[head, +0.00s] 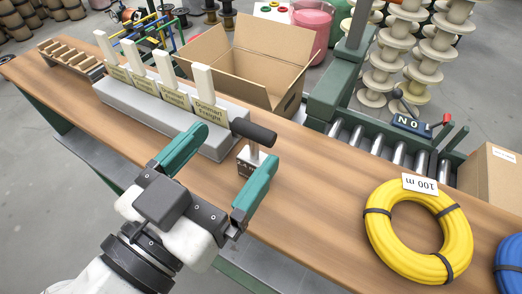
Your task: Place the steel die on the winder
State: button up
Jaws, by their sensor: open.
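The steel die (249,163) appears to be the small metal block with a short stem and a black bar handle (254,132) on top. It stands upright on the wooden bench, just right of the grey rack's near end. My gripper (236,146) is open, its two teal fingers spread. The die shows between the fingertips, closer to the right one, which overlaps it in the picture. I cannot tell whether they touch. The winder is probably the green machine (328,97) with metal rollers (381,148) at the bench's far side.
A yellow coil (378,235) lies at right, a blue coil (512,262) at the edge. A switch box (411,125) with levers is by the rollers. Bench between die and yellow coil is clear.

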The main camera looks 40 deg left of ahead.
aim_at(251, 129)
jog(key=shift+f+p+x, duration=0.15)
jog(key=shift+p+x, duration=0.45)
jog(key=shift+x, duration=1)
jog(key=shift+f+p+x, duration=0.2)
jog(key=shift+p+x, duration=0.4)
jog(key=shift+x, duration=1)
grip_shut()
jog(key=shift+r, duration=0.1)
